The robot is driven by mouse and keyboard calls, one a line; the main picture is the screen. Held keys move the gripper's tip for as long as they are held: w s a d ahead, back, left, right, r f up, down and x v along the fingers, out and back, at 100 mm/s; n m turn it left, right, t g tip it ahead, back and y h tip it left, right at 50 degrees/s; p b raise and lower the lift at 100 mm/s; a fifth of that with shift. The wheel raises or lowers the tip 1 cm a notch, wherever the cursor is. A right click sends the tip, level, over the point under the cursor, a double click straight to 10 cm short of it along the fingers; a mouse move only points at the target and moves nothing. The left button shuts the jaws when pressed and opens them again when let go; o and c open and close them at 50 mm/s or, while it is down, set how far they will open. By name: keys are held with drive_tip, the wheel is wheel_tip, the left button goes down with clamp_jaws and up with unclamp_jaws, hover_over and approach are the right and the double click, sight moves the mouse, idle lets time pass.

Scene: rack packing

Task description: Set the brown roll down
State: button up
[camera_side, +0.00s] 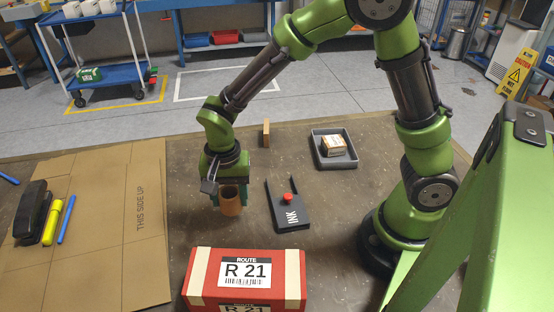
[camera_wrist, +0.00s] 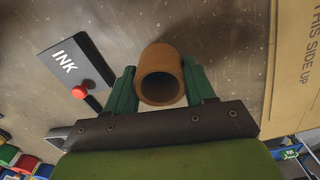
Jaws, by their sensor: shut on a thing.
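The brown roll (camera_side: 230,203) is a short hollow tube, upright in the side view, between the fingers of my gripper (camera_side: 229,196). In the wrist view the roll (camera_wrist: 161,74) shows its open end, with a green finger of my gripper (camera_wrist: 161,88) on each side. My gripper is shut on it. The roll is low over the brown table; I cannot tell whether its bottom touches the surface.
A black INK pad (camera_side: 288,206) with a red knob lies just right of the roll. A red R 21 box (camera_side: 290,272) stands in front. Flat cardboard (camera_side: 105,260) lies left, a grey tray (camera_side: 350,161) behind right, a small wooden block (camera_side: 266,133) behind.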

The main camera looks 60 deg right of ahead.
sight(227, 205)
drive_tip(key=shift+w+a, duration=0.15)
drive_tip(key=shift+w, duration=0.3)
drive_tip(key=shift+f, duration=1.8)
drive_tip(key=shift+f, duration=0.2)
drive_tip(key=o, duration=1)
drive_tip(key=shift+o, duration=0.2)
